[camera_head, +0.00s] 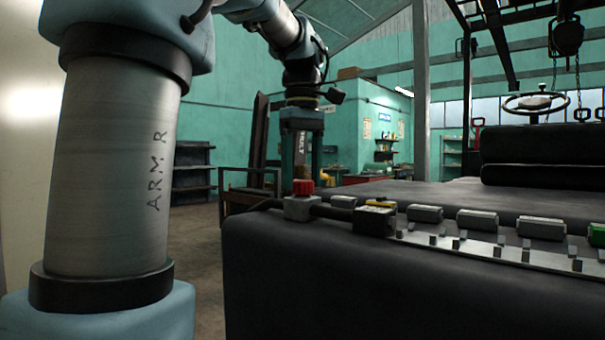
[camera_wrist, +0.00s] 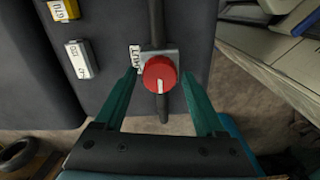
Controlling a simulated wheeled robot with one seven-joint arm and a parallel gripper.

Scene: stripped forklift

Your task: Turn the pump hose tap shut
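The pump hose tap is a red round knob (camera_head: 303,187) on a grey metal block (camera_head: 301,207) at the near left corner of the dark forklift body. In the wrist view the red knob (camera_wrist: 160,74) carries a short white mark pointing towards the picture's bottom. A black hose (camera_wrist: 157,22) runs through the block. A small white label (camera_wrist: 135,57) with dark lettering sits left of the knob; I cannot read it surely. My gripper (camera_wrist: 159,78) is open, its two green fingers on either side of the knob, with a small gap showing on each side.
Yellow-topped (camera_head: 380,204) and grey blocks (camera_head: 425,214) line the forklift body (camera_head: 300,280) to the right of the tap. In the wrist view two labelled blocks (camera_wrist: 81,59) lie left, and bare floor shows below the tap.

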